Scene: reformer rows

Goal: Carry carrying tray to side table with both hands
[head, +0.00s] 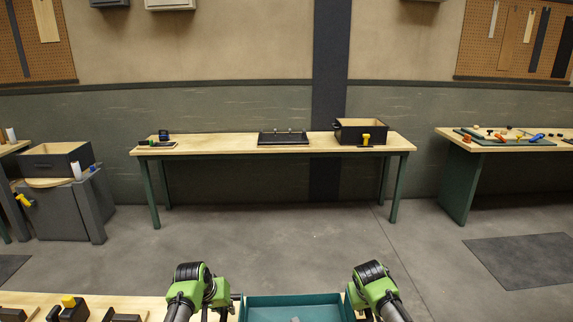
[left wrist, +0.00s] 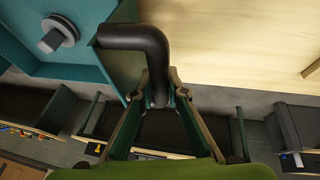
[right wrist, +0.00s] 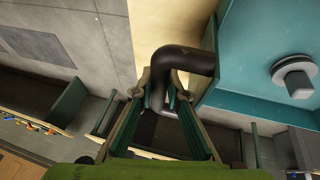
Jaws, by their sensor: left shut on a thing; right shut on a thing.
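The teal carrying tray (head: 290,302) is at the bottom centre of the head view, cut off by the frame edge. A grey round part lies in it, clear in the left wrist view (left wrist: 55,38) and right wrist view (right wrist: 294,77). My left gripper (left wrist: 159,88) is shut on the tray's black left handle (left wrist: 135,38). My right gripper (right wrist: 162,88) is shut on the black right handle (right wrist: 185,60). Whether the tray is lifted or resting is unclear. A long wooden-topped table (head: 220,145) stands against the wall ahead; I cannot tell whether it is the side table.
A near wooden bench (head: 150,303) with dark blocks is at the lower left. The far table holds a black bin (head: 360,132) and a dark rack (head: 283,138). Another table (head: 455,136) with tools stands right, a grey cart (head: 60,215) left. Open floor (head: 290,230) lies between.

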